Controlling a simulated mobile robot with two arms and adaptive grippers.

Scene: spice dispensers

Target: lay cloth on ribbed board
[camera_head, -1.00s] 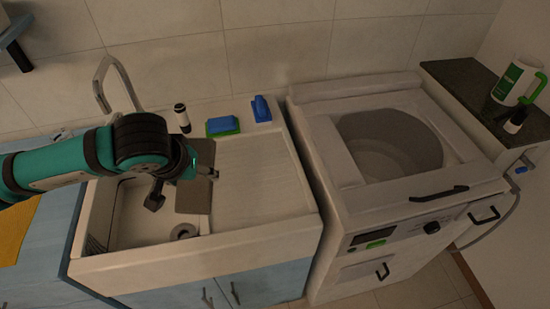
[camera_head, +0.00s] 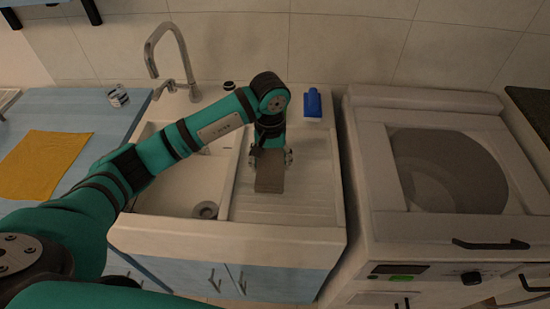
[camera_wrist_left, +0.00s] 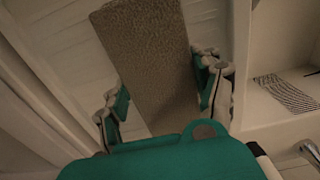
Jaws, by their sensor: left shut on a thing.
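The cloth (camera_head: 270,178) is a flat grey-brown rectangle. My left gripper (camera_head: 270,157) is shut on its far end, and the cloth extends toward the sink's front. The ribbed board (camera_head: 315,175) is the pale grooved drainboard right of the basin, and the cloth is over its left part. In the left wrist view the cloth (camera_wrist_left: 150,50) runs between the two fingers of the gripper (camera_wrist_left: 163,95), with the ribbed board (camera_wrist_left: 60,65) beside and below it. I cannot tell whether the cloth touches the board. My right gripper is not in view.
The sink basin (camera_head: 165,190) with its tap (camera_head: 155,65) lies left of the board. A blue bottle (camera_head: 313,102) stands behind the board. A washing machine (camera_head: 375,210) is to the right. A yellow cloth (camera_head: 42,165) lies on the blue counter. The board's right side is clear.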

